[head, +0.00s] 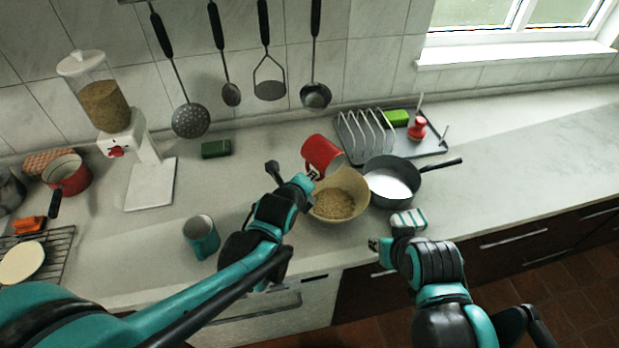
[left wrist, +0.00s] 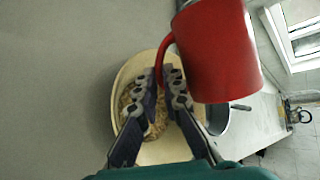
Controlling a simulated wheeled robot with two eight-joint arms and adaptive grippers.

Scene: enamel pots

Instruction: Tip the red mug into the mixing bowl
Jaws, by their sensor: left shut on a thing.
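The red mug (head: 322,154) is held tilted above the back edge of the mixing bowl, its mouth turned down to the right. The cream mixing bowl (head: 362,206) stands on the counter with a heap of tan grains (head: 333,204) in it. My left gripper (head: 311,177) is shut on the mug's handle; in the left wrist view its fingers (left wrist: 165,85) close on the handle beside the red mug (left wrist: 217,50), with the bowl (left wrist: 125,78) below. The mug's inside is mostly hidden. My right gripper (head: 378,245) is in front of the bowl, over the counter's front edge; its fingers are too small to judge.
A dark pan (head: 403,163) with white contents stands right beside the bowl, its handle pointing right. A teal mug (head: 201,237) stands left of my left forearm. A dish rack (head: 362,136) is behind the pan. The counter to the right is clear.

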